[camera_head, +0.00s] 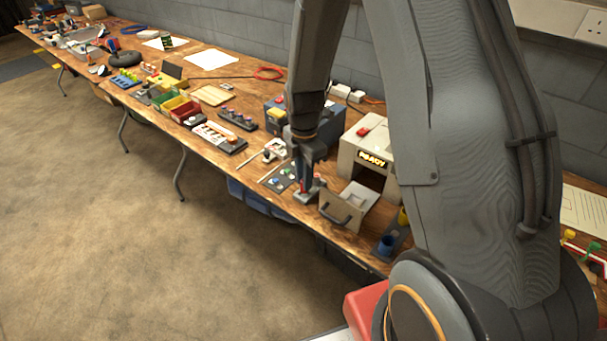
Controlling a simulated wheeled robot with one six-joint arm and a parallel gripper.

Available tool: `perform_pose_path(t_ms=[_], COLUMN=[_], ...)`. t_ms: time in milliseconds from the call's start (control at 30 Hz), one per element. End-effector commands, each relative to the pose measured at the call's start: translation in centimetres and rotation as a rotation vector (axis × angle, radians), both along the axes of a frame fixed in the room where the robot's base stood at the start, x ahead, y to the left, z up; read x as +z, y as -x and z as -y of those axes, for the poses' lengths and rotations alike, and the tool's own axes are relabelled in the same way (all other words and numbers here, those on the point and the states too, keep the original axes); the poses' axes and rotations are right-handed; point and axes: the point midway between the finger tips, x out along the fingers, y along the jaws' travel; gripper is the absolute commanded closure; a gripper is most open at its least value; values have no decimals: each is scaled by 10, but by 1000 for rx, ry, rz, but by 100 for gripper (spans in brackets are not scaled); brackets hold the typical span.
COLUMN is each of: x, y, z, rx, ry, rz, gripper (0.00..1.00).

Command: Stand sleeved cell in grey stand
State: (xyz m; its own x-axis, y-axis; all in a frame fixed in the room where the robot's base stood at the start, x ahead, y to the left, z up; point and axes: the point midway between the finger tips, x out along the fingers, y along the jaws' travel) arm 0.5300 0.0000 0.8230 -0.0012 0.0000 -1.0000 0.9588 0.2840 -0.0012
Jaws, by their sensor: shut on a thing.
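My gripper (304,182) points down over the front part of the workbench, left of a beige machine. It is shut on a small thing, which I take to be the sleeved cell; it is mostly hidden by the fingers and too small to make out. A small grey block (307,196), which may be the grey stand, sits right below the fingertips. I cannot tell whether the held thing touches it or is in it.
A dark plate (270,184) with small parts lies to the left. A blue-grey box (275,114) stands behind. A blue cup (386,244) stands nearer.

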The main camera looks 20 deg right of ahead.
Motion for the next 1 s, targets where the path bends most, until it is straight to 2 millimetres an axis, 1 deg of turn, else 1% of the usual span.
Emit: perform_pose_path(t_ms=[567, 1000], x=[-2, -11], y=[0, 0], z=[0, 0], rx=[0, 0], ry=[0, 0], rz=[0, 0], gripper=[100, 100])
